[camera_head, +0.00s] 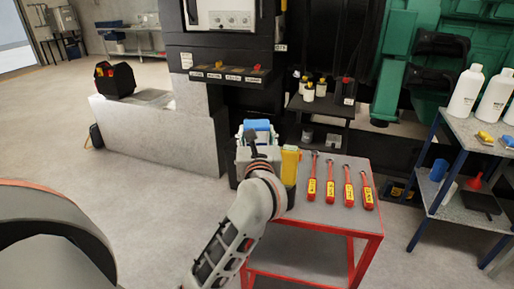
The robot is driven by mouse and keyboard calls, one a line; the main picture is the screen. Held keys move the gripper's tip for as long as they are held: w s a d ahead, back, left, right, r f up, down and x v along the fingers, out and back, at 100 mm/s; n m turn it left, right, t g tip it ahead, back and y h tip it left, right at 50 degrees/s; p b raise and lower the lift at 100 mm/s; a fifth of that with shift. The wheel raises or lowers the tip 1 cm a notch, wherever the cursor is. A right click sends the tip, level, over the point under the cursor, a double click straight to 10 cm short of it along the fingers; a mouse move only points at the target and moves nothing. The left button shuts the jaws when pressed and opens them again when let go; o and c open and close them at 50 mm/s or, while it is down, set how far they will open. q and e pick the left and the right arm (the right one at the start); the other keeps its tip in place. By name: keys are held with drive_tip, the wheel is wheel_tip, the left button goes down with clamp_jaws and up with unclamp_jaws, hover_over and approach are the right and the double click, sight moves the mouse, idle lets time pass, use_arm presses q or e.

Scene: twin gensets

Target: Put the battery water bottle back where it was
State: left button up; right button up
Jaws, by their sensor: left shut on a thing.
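My left arm comes up from the bottom middle. Its gripper (257,139) is at the far left corner of the red trolley (330,222), largely hidden behind its own wrist. A small blue thing (257,125) shows between pale parts at the gripper's end, and the gripper appears shut on it; I cannot tell whether it is part of a bottle. Two white bottles, one (466,92) left of the other (494,99), stand upright on the shelf at the right; their labels are too small to read. My right gripper is not in view.
Several red-and-yellow tools, one of them here (330,188), lie on the trolley beside a yellow block (290,166). The blue-legged shelf (462,128) is at the right. A black cabinet (224,62) stands behind the gripper.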

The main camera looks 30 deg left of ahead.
use_arm(q)
drive_tip(key=shift+f+b, duration=0.4)
drive_tip(key=shift+f, duration=1.65)
drive_tip(key=shift+f, duration=0.15)
drive_tip(key=o, duration=0.9)
